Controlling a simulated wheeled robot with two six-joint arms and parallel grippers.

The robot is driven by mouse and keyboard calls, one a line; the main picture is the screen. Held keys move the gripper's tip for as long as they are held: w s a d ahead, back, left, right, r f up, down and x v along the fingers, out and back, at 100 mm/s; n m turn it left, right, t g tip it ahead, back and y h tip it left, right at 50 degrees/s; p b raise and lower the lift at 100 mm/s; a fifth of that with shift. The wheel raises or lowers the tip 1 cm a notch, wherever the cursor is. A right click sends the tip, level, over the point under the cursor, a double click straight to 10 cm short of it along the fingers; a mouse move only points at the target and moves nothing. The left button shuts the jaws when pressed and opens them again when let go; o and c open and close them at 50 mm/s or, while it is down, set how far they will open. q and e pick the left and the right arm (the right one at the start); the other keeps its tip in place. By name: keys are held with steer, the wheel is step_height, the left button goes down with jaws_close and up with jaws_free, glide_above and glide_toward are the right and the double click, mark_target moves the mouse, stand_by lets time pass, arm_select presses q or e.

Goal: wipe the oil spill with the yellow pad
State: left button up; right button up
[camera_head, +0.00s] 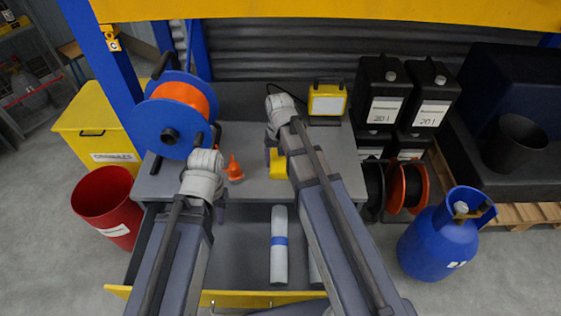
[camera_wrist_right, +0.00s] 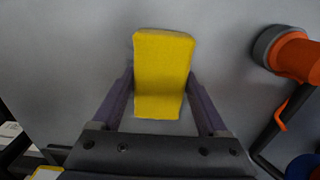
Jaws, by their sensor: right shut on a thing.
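The yellow pad (camera_head: 278,163) is at the grey worktop (camera_head: 250,188), partly hidden by my right arm in the head view. In the right wrist view the pad (camera_wrist_right: 162,75) sits between the two fingers of my right gripper (camera_wrist_right: 160,92), which is shut on it. I cannot tell whether the pad touches the worktop. My left gripper (camera_head: 220,211) is over the left front part of the bench, mostly hidden by its own wrist, so its jaws cannot be read. I cannot make out an oil spill in either view.
An orange spouted item (camera_head: 234,170) stands on the worktop between my arms; a blue reel (camera_head: 178,115) is at its left. A yellow lamp (camera_head: 327,101) stands behind. The open drawer (camera_head: 245,240) below holds rolls (camera_head: 279,255). A blue cylinder (camera_head: 438,245) is right.

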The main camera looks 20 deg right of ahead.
steer(key=shift+w+d, duration=0.2)
steer(key=shift+w, duration=0.4)
steer(key=shift+w+d, duration=0.2)
steer(key=shift+w, duration=0.4)
steer(key=shift+s, duration=0.1)
steer(key=shift+s+d, duration=0.25)
steer(key=shift+d, duration=0.6)
steer(key=shift+s+d, duration=0.25)
steer(key=shift+d, duration=0.6)
steer(key=shift+d, duration=0.1)
steer(key=shift+s+d, duration=0.25)
steer(key=shift+d, duration=0.6)
steer(key=shift+s+d, duration=0.2)
steer(key=shift+d, duration=0.6)
steer(key=shift+s+d+f, duration=0.1)
steer(key=shift+s+d, duration=0.15)
steer(key=shift+d, duration=0.55)
steer(key=shift+s+d, duration=0.25)
steer(key=shift+d, duration=0.55)
